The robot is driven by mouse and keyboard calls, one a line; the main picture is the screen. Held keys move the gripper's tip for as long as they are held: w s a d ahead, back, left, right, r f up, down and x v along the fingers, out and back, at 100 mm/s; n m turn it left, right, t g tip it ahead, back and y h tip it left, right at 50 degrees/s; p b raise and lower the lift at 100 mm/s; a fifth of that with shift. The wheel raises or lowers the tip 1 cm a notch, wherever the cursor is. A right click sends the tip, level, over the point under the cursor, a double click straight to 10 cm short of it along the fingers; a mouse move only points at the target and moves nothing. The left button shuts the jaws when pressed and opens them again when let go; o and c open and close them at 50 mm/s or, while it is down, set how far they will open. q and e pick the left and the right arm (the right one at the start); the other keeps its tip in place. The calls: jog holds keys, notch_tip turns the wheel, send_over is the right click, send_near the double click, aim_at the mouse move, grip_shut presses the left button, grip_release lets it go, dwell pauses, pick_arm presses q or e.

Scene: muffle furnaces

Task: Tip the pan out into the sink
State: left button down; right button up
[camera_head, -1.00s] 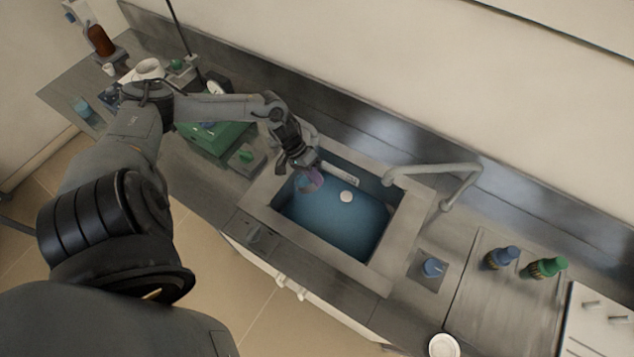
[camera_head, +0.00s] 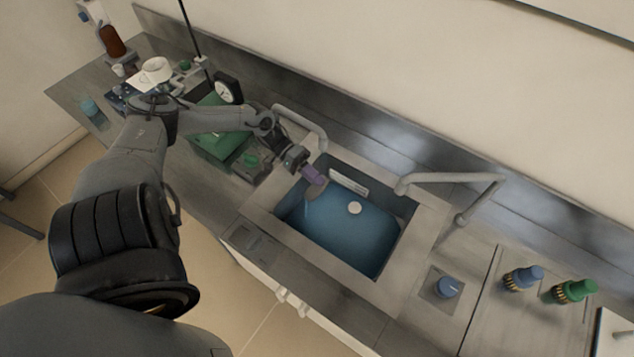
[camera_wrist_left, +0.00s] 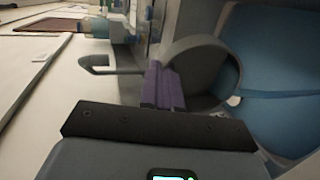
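The sink (camera_head: 296,238) is a rectangular basin in the grey counter with a blue inside and a round white drain. My left gripper (camera_head: 312,176), with purple fingers, is over the sink's back left corner. The purple fingers also show close together in the left wrist view (camera_wrist_left: 163,86). They are shut on the edge of a round grey pan (camera_wrist_left: 203,62). The pan appears tilted on its side, with the blue basin beyond it. A thin pale streak runs from its edge in the wrist view. In the head view the pan is small and dark (camera_head: 315,191). My right gripper is not in view.
A grey tap (camera_head: 452,180) arches at the sink's right, and another pipe (camera_head: 300,120) stands behind my left gripper. A green box (camera_head: 217,140) is left of the sink.

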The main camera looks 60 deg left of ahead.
pick_arm(q)
jog(key=shift+s+a+f+t+h+b, duration=0.15)
jog(key=shift+a+t+h+b, duration=0.15)
jog(key=shift+h+b, duration=0.55)
jog(key=shift+s+a+f+t+h+b, duration=0.15)
jog(key=shift+a+t+h+b, duration=0.15)
jog(key=shift+b, duration=0.9)
jog(key=h+b, duration=0.2)
jog(key=b, duration=0.1)
jog(key=shift+a+f+t, duration=0.25)
jog(key=shift+t, duration=0.15)
jog(key=h+b, duration=0.1)
jog(key=b, duration=0.2)
jog(key=a+t+h+b, duration=0.1)
jog(key=b, duration=0.1)
jog(key=shift+s+f+h, duration=0.25)
jog(key=shift+s+h, duration=0.05)
jog(key=shift+h, duration=0.05)
